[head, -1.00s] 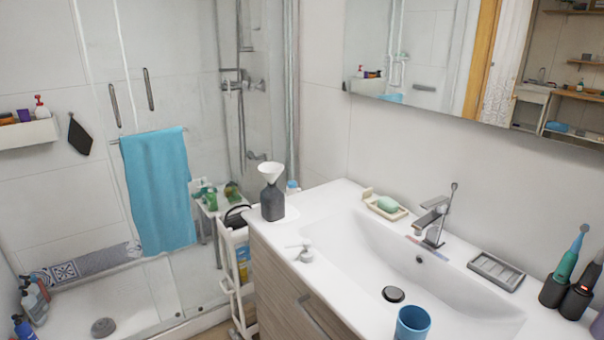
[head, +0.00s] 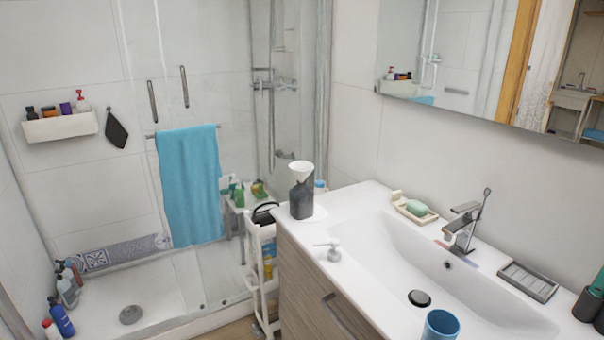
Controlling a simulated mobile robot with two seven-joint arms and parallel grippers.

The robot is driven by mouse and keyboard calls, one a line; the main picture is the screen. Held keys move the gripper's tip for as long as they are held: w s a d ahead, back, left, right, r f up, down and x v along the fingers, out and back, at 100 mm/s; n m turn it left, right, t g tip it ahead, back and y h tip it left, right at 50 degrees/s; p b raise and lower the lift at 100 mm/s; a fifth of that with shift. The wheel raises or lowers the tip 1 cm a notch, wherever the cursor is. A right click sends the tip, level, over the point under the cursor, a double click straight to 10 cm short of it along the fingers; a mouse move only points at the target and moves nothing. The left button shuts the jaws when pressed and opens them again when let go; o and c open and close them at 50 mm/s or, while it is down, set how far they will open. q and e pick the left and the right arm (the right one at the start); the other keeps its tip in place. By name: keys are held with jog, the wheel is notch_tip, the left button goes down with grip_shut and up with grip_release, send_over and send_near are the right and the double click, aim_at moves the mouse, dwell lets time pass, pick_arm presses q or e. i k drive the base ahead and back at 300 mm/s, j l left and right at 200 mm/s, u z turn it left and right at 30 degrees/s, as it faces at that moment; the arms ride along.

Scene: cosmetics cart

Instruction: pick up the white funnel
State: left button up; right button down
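The white funnel (head: 301,167) sits in the mouth of a dark grey bottle (head: 301,198), with its wide end facing up. The bottle stands upright on the far left corner of the white sink counter, on or beside a white piece. The funnel's lower part is hidden inside or behind the bottle's top. Neither of my grippers shows in the head view.
A blue cup (head: 440,325) stands at the counter's front edge, and a small white object (head: 328,250) lies nearer the bottle. A soap dish (head: 414,210) and faucet (head: 465,228) are along the back. A white cart (head: 262,255) stands left of the cabinet (head: 313,290).

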aim_at(301, 169)
jog(key=j+z, duration=0.1)
jog(key=z, duration=0.4)
jog(key=i+j+z, duration=0.1)
jog(key=z, duration=0.35)
jog(key=i+j+z, duration=0.1)
jog(key=j+z, duration=0.55)
jog(key=j, duration=0.2)
jog(key=j+z, duration=0.15)
jog(key=j, duration=0.45)
jog(key=j+z, duration=0.1)
jog(key=j, duration=0.55)
jog(key=k+j+z, duration=0.15)
jog(key=j, duration=0.45)
